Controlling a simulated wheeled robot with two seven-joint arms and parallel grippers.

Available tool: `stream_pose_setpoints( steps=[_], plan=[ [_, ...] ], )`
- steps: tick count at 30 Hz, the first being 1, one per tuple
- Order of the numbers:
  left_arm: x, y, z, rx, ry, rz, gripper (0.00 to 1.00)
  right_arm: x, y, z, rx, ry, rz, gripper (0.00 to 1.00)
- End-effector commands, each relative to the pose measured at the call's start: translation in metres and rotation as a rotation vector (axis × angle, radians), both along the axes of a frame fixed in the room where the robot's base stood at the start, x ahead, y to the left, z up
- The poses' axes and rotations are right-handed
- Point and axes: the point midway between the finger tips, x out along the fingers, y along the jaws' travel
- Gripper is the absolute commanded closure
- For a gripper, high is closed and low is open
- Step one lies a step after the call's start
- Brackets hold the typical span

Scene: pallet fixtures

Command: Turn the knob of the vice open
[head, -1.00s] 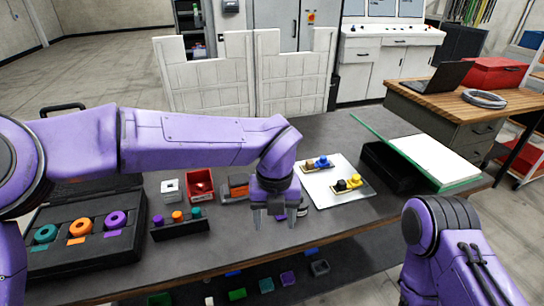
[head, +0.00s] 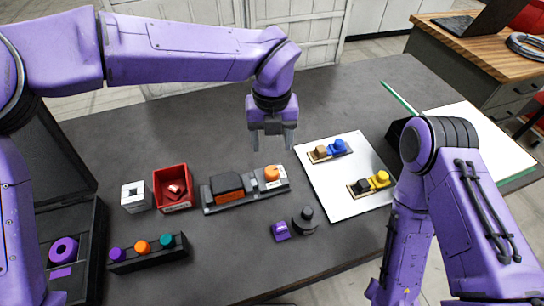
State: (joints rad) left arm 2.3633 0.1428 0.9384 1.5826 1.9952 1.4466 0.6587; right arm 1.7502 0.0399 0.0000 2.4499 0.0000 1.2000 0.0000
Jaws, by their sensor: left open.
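The vice (head: 222,203) lies on the dark table, a long grey body with a dark and orange block at its left. Its round orange knob (head: 271,173) is at the right end. My left gripper (head: 272,146) points down with its two fingers apart and nothing between them. In the picture it is just above the knob, and I see no contact. My right arm (head: 430,190) stands at the right of the view; its gripper is not in view.
A red bin (head: 158,187) and white block (head: 134,207) stand left of the vice. A rack of coloured knobs (head: 150,264) is in front. A white board (head: 330,203) is right.

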Motion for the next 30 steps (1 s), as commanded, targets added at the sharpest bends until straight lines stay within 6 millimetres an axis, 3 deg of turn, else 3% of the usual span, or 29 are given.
stream_pose_setpoints(
  steps=[9,12,22,27,30],
  plan=[
    [0.001,-0.001,-0.077,0.003,0.002,-0.003,0.37,-0.001,0.000,-0.065,0.001,0.001,0.000,0.57],
    [0.001,-0.001,-0.094,0.001,0.002,-0.003,0.37,-0.001,0.000,-0.078,0.000,0.000,0.000,0.57],
    [0.001,-0.001,-0.098,0.001,0.002,-0.003,0.37,-0.001,0.000,-0.079,0.000,0.000,0.000,0.57],
    [0.001,-0.001,-0.098,0.001,0.002,-0.003,0.93,-0.001,0.000,-0.080,0.000,0.000,0.000,0.57],
    [0.001,-0.001,-0.098,0.001,0.002,-0.004,0.94,-0.001,0.000,-0.080,0.000,0.000,0.000,0.57]
  ],
)
